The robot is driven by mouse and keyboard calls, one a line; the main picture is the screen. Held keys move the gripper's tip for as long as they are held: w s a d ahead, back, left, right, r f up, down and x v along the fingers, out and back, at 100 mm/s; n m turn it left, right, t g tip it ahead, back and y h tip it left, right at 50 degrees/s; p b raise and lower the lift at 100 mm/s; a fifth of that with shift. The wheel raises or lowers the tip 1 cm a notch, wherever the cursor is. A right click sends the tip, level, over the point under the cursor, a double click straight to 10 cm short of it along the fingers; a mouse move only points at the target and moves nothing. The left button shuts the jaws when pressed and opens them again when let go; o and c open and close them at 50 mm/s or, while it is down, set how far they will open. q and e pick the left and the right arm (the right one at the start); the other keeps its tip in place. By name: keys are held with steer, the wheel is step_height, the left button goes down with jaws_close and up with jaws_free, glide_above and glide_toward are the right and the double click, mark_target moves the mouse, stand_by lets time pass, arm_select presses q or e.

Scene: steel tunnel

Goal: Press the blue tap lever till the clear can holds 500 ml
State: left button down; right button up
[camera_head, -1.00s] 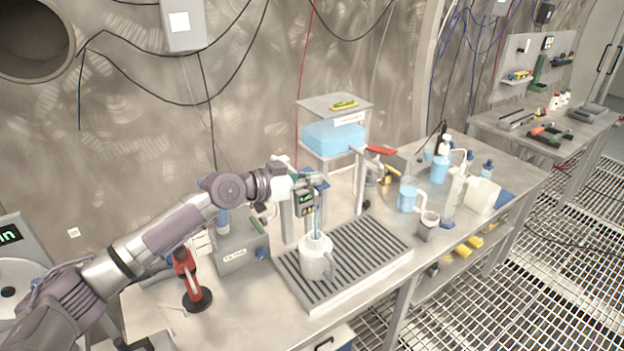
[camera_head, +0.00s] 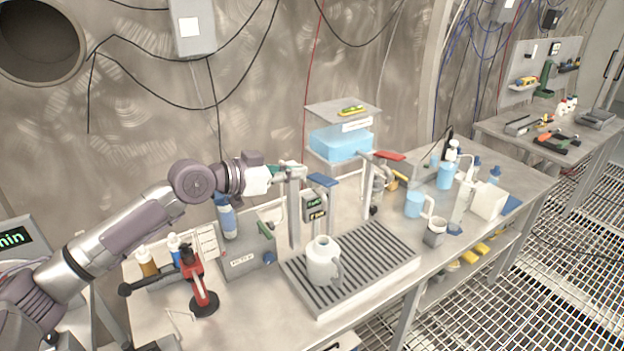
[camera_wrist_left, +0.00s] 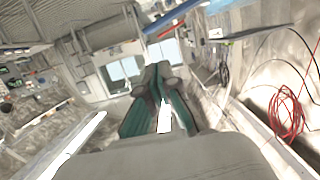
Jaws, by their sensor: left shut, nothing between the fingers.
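The clear can (camera_head: 323,262), a pale jug with a handle, stands upright on the slatted drip tray (camera_head: 392,262) under the blue tap. Its fill level cannot be made out. The blue tap lever (camera_head: 323,180) tops the tap post, above a small display (camera_head: 314,205) with green digits too small to read. No water stream shows below the tap. My left gripper (camera_head: 290,170) is shut and empty, just left of the blue lever and apart from it. Its teal fingers (camera_wrist_left: 158,80) are together in the left wrist view. My right gripper is not in view.
A second tap with a red lever (camera_head: 388,155) stands right of the blue one. A blue water tank (camera_head: 342,143) is behind. A red stand (camera_head: 200,285) is at the left. Blue-filled vessels (camera_head: 414,204) and a grey cup (camera_head: 435,231) stand right of the tray.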

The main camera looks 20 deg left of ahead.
arm_select(q)
steer(key=v, duration=0.3)
steer(key=shift+b, duration=0.35)
steer(key=shift+d, duration=0.15)
stand_by(1.0)
